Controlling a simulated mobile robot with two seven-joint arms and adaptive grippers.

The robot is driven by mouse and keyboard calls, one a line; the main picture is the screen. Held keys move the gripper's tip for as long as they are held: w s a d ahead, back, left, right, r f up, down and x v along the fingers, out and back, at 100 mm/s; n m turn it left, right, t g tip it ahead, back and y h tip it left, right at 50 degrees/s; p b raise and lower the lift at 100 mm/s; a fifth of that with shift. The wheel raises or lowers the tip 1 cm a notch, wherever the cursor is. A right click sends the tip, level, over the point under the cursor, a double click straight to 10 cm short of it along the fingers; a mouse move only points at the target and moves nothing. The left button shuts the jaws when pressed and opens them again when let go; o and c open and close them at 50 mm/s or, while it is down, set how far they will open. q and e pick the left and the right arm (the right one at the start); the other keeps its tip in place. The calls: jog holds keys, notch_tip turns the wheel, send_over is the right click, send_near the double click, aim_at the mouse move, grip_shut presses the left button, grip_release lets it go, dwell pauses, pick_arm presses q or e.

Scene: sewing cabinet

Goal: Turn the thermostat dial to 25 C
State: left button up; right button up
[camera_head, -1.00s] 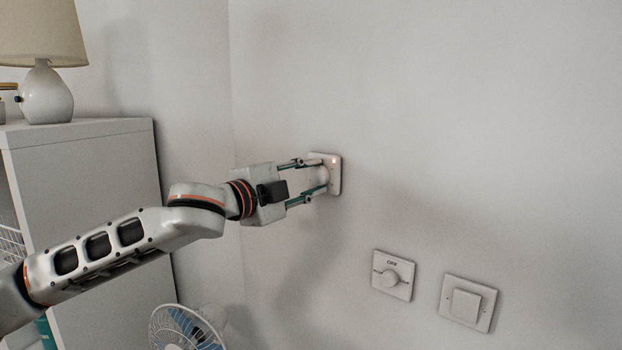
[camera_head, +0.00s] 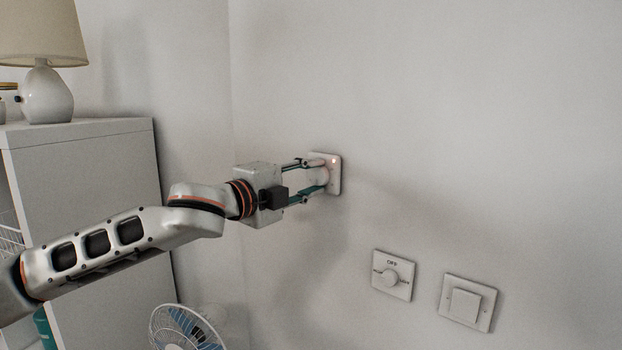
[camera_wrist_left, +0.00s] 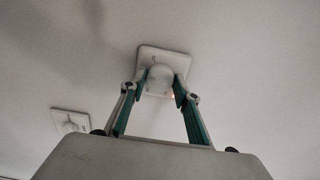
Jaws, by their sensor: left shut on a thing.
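The thermostat (camera_head: 334,180) is a white square plate on the wall with a small glowing red light near its top. Its round white dial (camera_wrist_left: 160,74) shows in the left wrist view between my fingers; its markings cannot be read. My left gripper (camera_head: 317,172) is at the plate and shut on the dial, one finger on each side. It also shows in the left wrist view (camera_wrist_left: 160,84). In the head view the gripper hides most of the dial. My right gripper is in neither view.
A wall plate with a round knob (camera_head: 391,276) and a square switch (camera_head: 467,304) are lower right. A white cabinet (camera_head: 90,185) with a lamp (camera_head: 46,92) stands left, with a fan (camera_head: 183,328) below. The wall at right is bare.

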pick_arm(q)
jog(key=o, duration=1.1)
jog(key=v, duration=1.2)
